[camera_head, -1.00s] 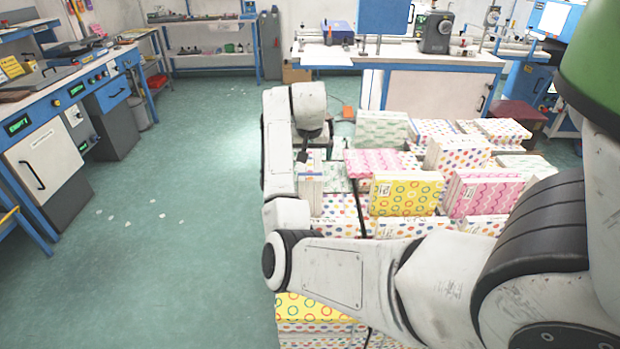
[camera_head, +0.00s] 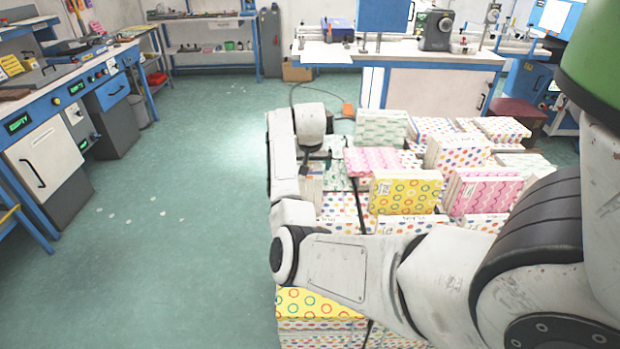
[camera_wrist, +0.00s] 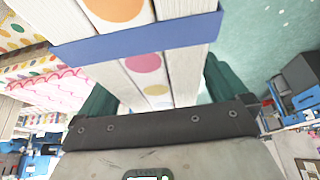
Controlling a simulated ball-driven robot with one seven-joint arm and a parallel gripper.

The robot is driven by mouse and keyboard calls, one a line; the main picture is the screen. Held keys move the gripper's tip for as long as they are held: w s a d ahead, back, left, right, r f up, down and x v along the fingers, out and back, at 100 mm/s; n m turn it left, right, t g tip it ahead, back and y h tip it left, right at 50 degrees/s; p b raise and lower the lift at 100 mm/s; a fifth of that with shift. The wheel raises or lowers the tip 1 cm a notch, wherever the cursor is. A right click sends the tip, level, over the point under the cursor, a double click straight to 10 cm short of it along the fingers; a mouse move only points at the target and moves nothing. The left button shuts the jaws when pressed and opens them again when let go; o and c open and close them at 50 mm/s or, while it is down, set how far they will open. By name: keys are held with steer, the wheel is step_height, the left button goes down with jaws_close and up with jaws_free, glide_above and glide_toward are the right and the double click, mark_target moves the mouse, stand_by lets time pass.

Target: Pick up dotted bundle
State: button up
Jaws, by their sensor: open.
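In the wrist view, a dotted bundle (camera_wrist: 146,63) of white blocks with coloured dots and a blue band around it fills the top middle. My gripper (camera_wrist: 158,82) is open, with one teal finger on each side of this bundle. I cannot tell whether either finger touches it. In the head view, a narrow pale bundle (camera_head: 311,186) stands beneath my wrist at the left edge of the pile.
Other bundles crowd close by on the right: a yellow ringed one (camera_head: 405,190), a pink wavy one (camera_head: 484,194) and a dotted one (camera_head: 457,152). A workbench (camera_head: 440,55) stands behind.

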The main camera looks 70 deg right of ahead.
steer(key=shift+f, duration=0.25)
stand_by(0.3)
jaws_close()
steer(key=shift+r, duration=0.15)
stand_by(1.0)
